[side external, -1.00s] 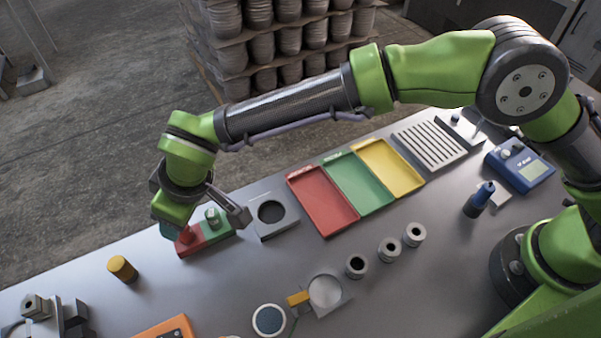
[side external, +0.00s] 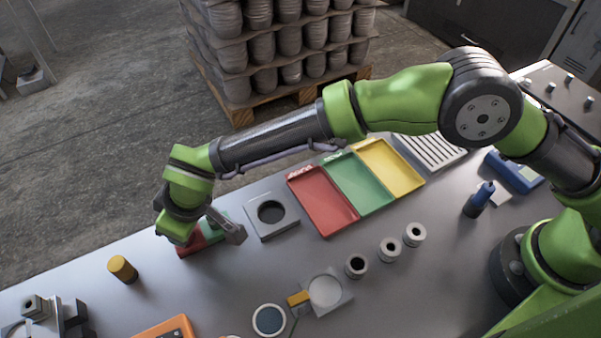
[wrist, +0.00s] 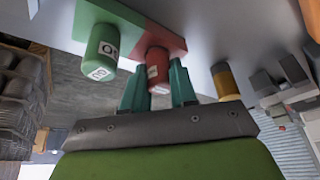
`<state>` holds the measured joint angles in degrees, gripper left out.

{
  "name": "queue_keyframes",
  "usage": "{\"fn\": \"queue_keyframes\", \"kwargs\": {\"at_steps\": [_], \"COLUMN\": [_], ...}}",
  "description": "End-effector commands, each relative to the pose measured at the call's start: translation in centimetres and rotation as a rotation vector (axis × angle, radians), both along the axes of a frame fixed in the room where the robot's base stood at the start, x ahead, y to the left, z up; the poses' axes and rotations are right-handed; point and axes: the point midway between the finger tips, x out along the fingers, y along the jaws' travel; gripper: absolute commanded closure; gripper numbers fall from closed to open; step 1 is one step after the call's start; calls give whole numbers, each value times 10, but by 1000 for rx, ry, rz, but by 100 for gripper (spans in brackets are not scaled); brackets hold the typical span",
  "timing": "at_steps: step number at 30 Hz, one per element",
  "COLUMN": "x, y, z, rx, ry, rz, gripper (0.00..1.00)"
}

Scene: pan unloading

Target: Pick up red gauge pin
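The red gauge pin (wrist: 157,66) stands in the red half of a two-colour block (wrist: 172,38). In the wrist view my gripper (wrist: 158,86) has its two teal fingers on either side of the red pin, very near its sides. I cannot tell whether they touch it. The green gauge pin (wrist: 100,55), with a white label, stands beside it in the green half. In the side view the block (side external: 192,250) is partly covered by my gripper, low over its red end. The red pin and fingertips are hidden there.
A yellow pin (side external: 122,268) stands left of the block. A grey plate with a round hole (side external: 288,226) is to its right, then red (side external: 345,222), green (side external: 376,201) and yellow (side external: 407,182) trays. Several grey rings and an orange device (side external: 170,329) lie nearer the front.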

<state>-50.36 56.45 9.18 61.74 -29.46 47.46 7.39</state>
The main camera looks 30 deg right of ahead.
Motion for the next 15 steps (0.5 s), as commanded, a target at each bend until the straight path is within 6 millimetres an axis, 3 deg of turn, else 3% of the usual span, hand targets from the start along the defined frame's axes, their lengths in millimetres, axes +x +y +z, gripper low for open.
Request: {"fn": "queue_keyframes", "kwargs": {"at_steps": [3,10,15], "x": [0,0,1], "y": [0,0,1], "z": [0,1,20], "rx": [0,1,3], "ry": [0,-1,-3], "rz": [0,0,0], "gripper": [100,100,100]}}
